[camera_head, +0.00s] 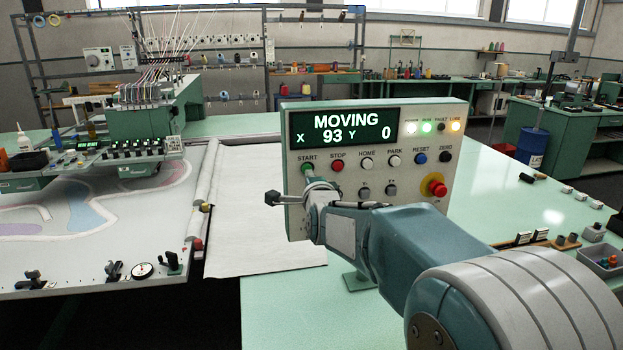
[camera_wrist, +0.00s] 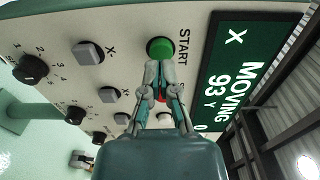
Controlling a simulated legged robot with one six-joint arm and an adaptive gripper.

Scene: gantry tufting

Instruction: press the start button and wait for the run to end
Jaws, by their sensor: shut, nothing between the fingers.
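The control panel (camera_head: 440,140) stands upright on the green table. Its display (camera_head: 339,131) reads MOVING, X 93, Y 0. The green start button (camera_head: 307,168) is at the panel's upper left, and it also shows in the wrist view (camera_wrist: 160,48). My gripper (camera_wrist: 158,68) is shut and empty, with its fingertips at the lower edge of the start button. I cannot tell whether they touch it. In the head view my arm hides the panel's lower part. A white lamp, a green lamp (camera_head: 426,127) and an amber lamp at the panel's right look lit.
The red emergency stop (camera_head: 434,186) sits on the panel's lower right. The red stop button (camera_head: 337,166) is right of start. The tufting gantry (camera_head: 148,125) and its patterned cloth (camera_head: 90,220) are on the left. The green table right of the panel has free room.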

